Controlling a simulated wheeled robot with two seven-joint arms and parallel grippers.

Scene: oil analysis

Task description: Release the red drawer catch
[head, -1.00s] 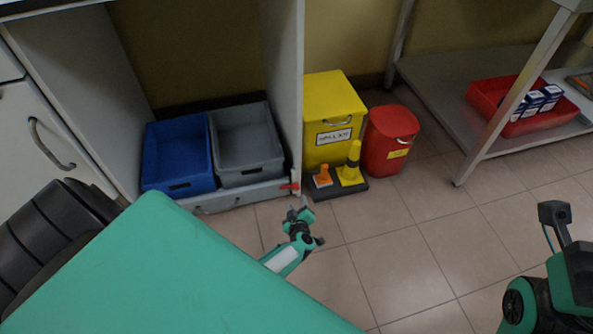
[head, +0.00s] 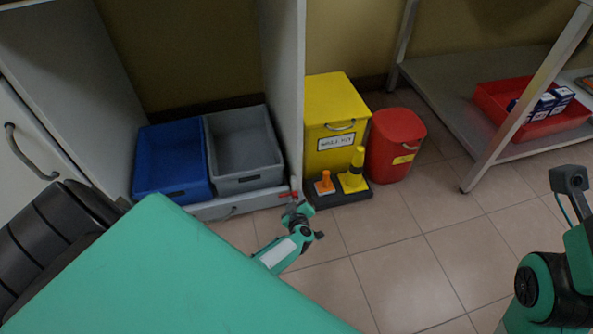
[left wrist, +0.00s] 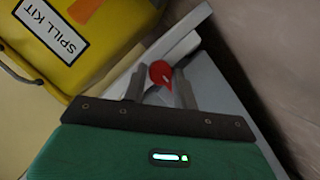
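The red drawer catch (head: 288,194) is at the right end of the low grey drawer front (head: 215,209) under the bins. It also shows in the left wrist view as a rounded red knob with a pointed lever (left wrist: 160,74). My left gripper (head: 293,205) is right at the catch in the head view. In the left wrist view its two fingers (left wrist: 160,88) stand apart, with the red catch between them. I cannot tell whether a finger touches it. My right gripper is not in view; only links of that arm show at the right edge.
A blue bin (head: 172,160) and a grey bin (head: 243,150) sit above the drawer. Right of the cabinet stand a yellow spill kit box (head: 325,105), a black base with cones (head: 341,195) and a red bin (head: 394,146). The tiled floor in front is clear.

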